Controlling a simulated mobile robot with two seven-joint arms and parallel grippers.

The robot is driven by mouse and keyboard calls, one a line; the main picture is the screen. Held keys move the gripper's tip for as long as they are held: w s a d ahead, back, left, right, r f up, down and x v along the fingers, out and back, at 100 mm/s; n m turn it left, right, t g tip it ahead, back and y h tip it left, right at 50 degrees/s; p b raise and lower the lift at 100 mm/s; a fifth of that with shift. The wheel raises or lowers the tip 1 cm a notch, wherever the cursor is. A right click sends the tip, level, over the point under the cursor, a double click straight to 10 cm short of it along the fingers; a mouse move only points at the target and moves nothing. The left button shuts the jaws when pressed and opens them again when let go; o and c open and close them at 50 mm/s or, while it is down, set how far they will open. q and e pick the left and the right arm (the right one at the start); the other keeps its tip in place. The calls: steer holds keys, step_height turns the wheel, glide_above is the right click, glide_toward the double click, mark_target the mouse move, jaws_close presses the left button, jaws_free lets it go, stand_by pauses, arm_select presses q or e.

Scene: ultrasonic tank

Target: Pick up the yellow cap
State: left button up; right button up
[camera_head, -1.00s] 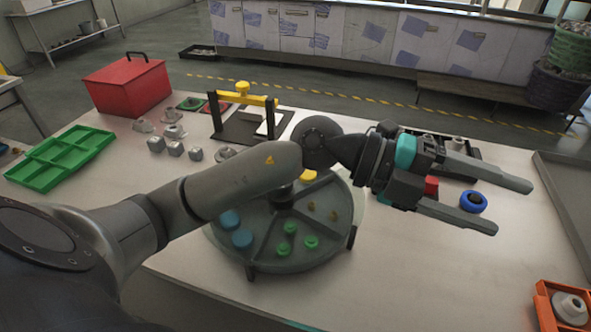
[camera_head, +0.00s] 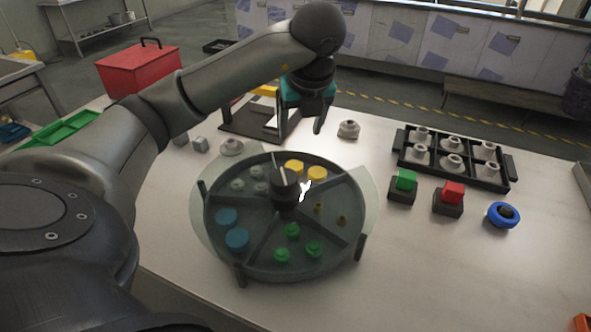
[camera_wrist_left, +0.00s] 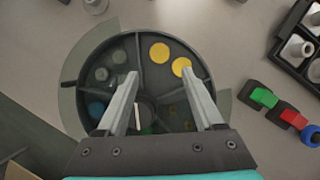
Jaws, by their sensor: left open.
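Two yellow caps (camera_head: 294,167) (camera_head: 317,173) lie in one back compartment of the round dark divided tray (camera_head: 217,247). Both show in the left wrist view, one at the top middle (camera_wrist_left: 160,52) and one beside the right fingertip (camera_wrist_left: 181,66). A see-through cover (camera_head: 368,198) with a dark centre knob (camera_head: 285,188) lies over the tray; the yellow caps look brighter than the dimmed parts in other compartments. My left gripper (camera_wrist_left: 158,76) is open and empty, pointing down above the tray. Its height above the caps is hard to tell. My right gripper is not in view.
Other compartments hold blue caps (camera_head: 237,239), green caps (camera_head: 313,248) and grey parts. A black rack (camera_head: 455,166) of grey parts, green (camera_head: 403,182) and red (camera_head: 453,192) buttons and a blue ring (camera_head: 503,215) stand at right. A dark frame (camera_head: 240,122) stands behind.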

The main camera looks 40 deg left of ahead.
arm_select(q)
glide_above(295, 166)
steer(key=s+d, duration=0.1)
steer(key=d, duration=0.1)
step_height(295, 166, down, 7)
steer(key=shift+a+r+b, duration=0.1)
steer(key=shift+a+b, duration=0.05)
steer(key=shift+b, duration=0.15)
steer(key=shift+s+d+f+b+x, duration=0.1)
steer(key=shift+s+b+x, duration=0.05)
steer(key=shift+x, duration=0.75)
steer(key=shift+s+d+f+b+x, duration=0.1)
steer(key=shift+x, duration=0.85)
steer(key=shift+s+d+b+x, duration=0.1)
steer(key=shift+s+b+x, duration=0.05)
steer(key=shift+x, duration=0.75)
steer(key=c, duration=1.1)
